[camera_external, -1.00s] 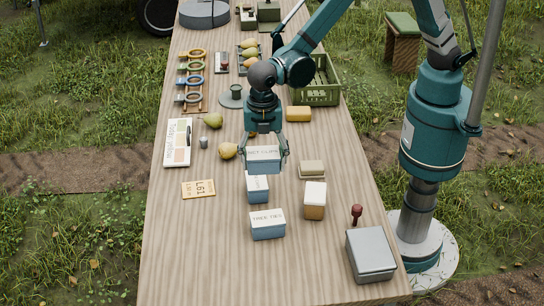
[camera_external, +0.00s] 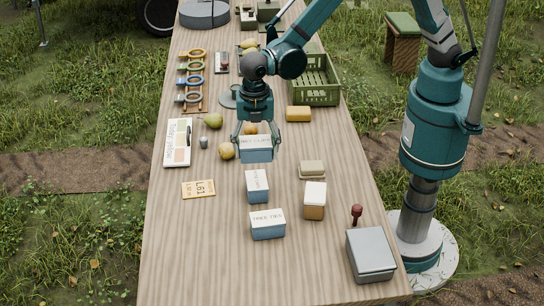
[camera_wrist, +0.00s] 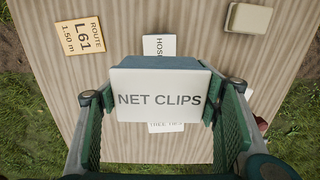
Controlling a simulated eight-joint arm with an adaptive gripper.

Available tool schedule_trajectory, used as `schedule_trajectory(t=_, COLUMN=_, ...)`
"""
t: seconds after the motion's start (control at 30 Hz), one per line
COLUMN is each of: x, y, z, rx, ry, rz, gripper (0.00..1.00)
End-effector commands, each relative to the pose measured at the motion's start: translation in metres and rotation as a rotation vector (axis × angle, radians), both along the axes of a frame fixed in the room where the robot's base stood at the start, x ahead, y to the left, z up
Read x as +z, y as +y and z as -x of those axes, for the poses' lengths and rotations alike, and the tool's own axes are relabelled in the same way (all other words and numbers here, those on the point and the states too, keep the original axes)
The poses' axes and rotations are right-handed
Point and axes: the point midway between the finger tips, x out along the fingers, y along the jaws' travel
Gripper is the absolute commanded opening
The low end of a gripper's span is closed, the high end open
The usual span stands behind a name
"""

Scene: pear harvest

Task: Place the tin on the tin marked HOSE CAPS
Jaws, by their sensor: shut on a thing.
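My gripper (camera_external: 259,148) is shut on a blue tin with a white lid marked NET CLIPS (camera_external: 255,155). In the wrist view the lid of this tin (camera_wrist: 158,95) faces the camera between the two fingers (camera_wrist: 160,100). The smaller tin marked HOSE CAPS (camera_external: 257,187) stands on the table nearer the front, apart from the held tin in the outside view. In the wrist view the HOSE CAPS tin (camera_wrist: 158,45) is partly hidden behind the held tin. How high the held tin is above the table is hard to tell.
A blue tin marked TREE TIES (camera_external: 267,226) stands in front of the HOSE CAPS tin. An orange-sided box (camera_external: 315,201), a beige block (camera_external: 311,169) and a grey box (camera_external: 371,257) are to the right.

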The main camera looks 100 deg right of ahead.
Motion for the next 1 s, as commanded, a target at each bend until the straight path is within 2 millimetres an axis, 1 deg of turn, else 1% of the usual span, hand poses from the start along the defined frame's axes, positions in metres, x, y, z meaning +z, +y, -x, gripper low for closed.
schedule_trajectory(t=0.2, x=-0.031, y=0.0, z=0.0, rx=0.0, ry=0.0, rz=0.0, gripper=0.46)
schedule_trajectory(t=0.33, x=-0.045, y=0.0, z=0.0, rx=0.0, ry=0.0, rz=0.0, gripper=0.46)
schedule_trajectory(t=0.47, x=-0.051, y=0.0, z=0.0, rx=0.0, ry=0.0, rz=0.0, gripper=0.46)
schedule_trajectory(t=0.83, x=-0.053, y=0.0, z=0.0, rx=0.0, ry=0.0, rz=0.0, gripper=0.46)
schedule_trajectory(t=1.0, x=-0.067, y=0.0, z=0.0, rx=0.0, ry=0.0, rz=0.0, gripper=0.46)
